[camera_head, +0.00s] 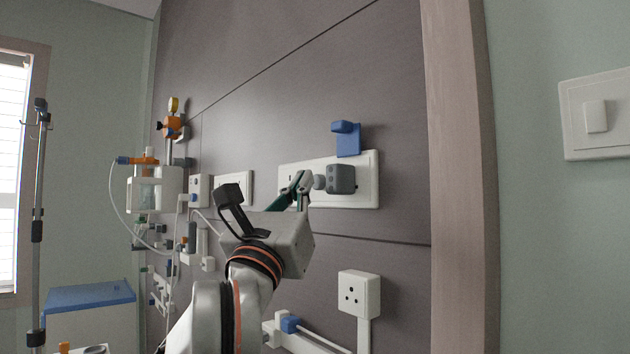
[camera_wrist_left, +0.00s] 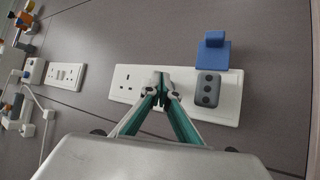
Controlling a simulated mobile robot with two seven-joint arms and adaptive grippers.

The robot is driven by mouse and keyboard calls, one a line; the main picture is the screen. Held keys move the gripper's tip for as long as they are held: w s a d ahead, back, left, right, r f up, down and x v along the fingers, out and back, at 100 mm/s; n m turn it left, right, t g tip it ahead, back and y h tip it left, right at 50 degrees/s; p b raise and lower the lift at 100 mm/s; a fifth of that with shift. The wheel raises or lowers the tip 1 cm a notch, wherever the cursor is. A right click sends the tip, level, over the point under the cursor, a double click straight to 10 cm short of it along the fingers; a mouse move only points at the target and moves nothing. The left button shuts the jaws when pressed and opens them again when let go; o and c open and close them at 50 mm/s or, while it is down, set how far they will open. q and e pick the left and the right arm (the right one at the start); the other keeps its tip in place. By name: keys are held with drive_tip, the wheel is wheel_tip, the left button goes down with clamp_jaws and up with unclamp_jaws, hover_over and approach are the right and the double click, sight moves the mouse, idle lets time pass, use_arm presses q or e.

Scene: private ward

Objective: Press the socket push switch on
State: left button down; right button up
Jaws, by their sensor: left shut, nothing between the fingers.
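A long white socket panel (camera_head: 368,168) is fixed to the grey-brown wall; it also shows in the wrist view (camera_wrist_left: 228,113). A dark grey block (camera_head: 341,179) sits on its right part; in the wrist view the block (camera_wrist_left: 207,89) has several dark round spots. Socket holes show on the panel's left part. My left gripper (camera_head: 303,180) is shut and empty, its fingertips (camera_wrist_left: 161,84) in front of the panel's middle, left of the block. I cannot tell whether they touch the panel. The push switch is not clearly visible; the fingers hide part of the panel. My right gripper is not in view.
A blue holder (camera_head: 348,138) is mounted just above the panel. A smaller socket box (camera_head: 359,293) is below it. A light switch (camera_head: 596,115) is on the right wall past a wooden post (camera_head: 460,180). Medical fittings, tubes and a drip stand (camera_head: 37,200) are on the left.

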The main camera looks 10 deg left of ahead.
use_arm(q)
drive_tip(key=shift+w+d, duration=0.2)
drive_tip(key=shift+w, duration=0.1)
idle(0.4)
drive_tip(key=shift+s+a+p, duration=0.5)
drive_tip(key=shift+s+a, duration=0.05)
drive_tip(key=shift+s, duration=0.2)
drive_tip(key=s+a+p, duration=0.1)
drive_tip(key=s+a, duration=0.1)
drive_tip(key=s+a+p, duration=0.1)
drive_tip(key=s, duration=0.1)
drive_tip(key=shift+s+a, duration=0.35)
